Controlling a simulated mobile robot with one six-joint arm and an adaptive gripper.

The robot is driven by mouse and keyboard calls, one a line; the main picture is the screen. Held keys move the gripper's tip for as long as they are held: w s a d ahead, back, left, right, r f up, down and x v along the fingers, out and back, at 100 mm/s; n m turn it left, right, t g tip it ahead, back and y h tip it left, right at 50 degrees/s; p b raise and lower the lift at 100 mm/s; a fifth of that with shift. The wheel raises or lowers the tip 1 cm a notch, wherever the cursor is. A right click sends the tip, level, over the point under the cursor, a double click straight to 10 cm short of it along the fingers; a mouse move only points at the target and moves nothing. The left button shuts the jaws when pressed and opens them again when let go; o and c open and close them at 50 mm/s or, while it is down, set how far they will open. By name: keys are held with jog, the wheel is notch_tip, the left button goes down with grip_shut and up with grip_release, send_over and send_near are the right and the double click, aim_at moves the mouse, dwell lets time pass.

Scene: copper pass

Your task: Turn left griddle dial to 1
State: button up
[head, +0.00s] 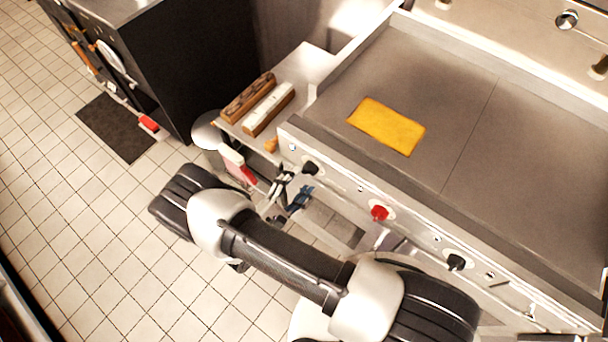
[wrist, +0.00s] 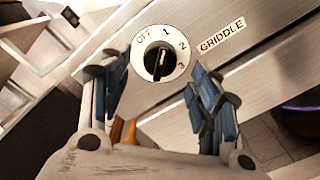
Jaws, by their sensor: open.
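The left griddle dial (wrist: 158,62) is a black knob on a round white plate marked OFF, 1, 2 and 3, beside a GRIDDLE label. A pale line on the knob runs roughly toward 1, but its exact setting is hard to tell. In the head view, the dial (head: 310,168) is at the left end of the griddle's front panel. My gripper (head: 286,190) is just in front of and below it. In the wrist view, my gripper (wrist: 156,72) is open, its blue-padded fingers on either side of the dial. Contact is not visible.
A red knob (head: 379,212) and another black knob (head: 456,262) sit further right on the panel. A yellow cloth-like sheet (head: 387,126) lies on the griddle plate (head: 420,65). A side shelf (head: 305,68) holds two blocks.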

jog(key=v, duration=0.8)
jog(key=shift+s+a, duration=0.2)
jog(key=shift+s, duration=0.05)
jog(key=shift+r, duration=0.1)
jog(key=w+d+r+m+g, duration=0.1)
jog(key=d+r+m+g, duration=0.55)
jog(key=r, duration=0.45)
jog(key=w+d+r+m+g, duration=0.1)
jog(key=d+r+m+g, duration=0.5)
jog(key=r, duration=0.5)
jog(key=s+d+r+m+t+y, duration=0.1)
jog(key=s+d+r+m+y, duration=0.2)
jog(key=s+r+y, duration=0.2)
jog(key=s+d+r+m+t+y, duration=0.2)
jog(key=s+r+y, duration=0.4)
jog(key=r, duration=0.3)
jog(key=shift+s+d+r+m, duration=0.3)
jog(key=shift+s+d+m, duration=0.15)
jog(key=shift+d, duration=0.9)
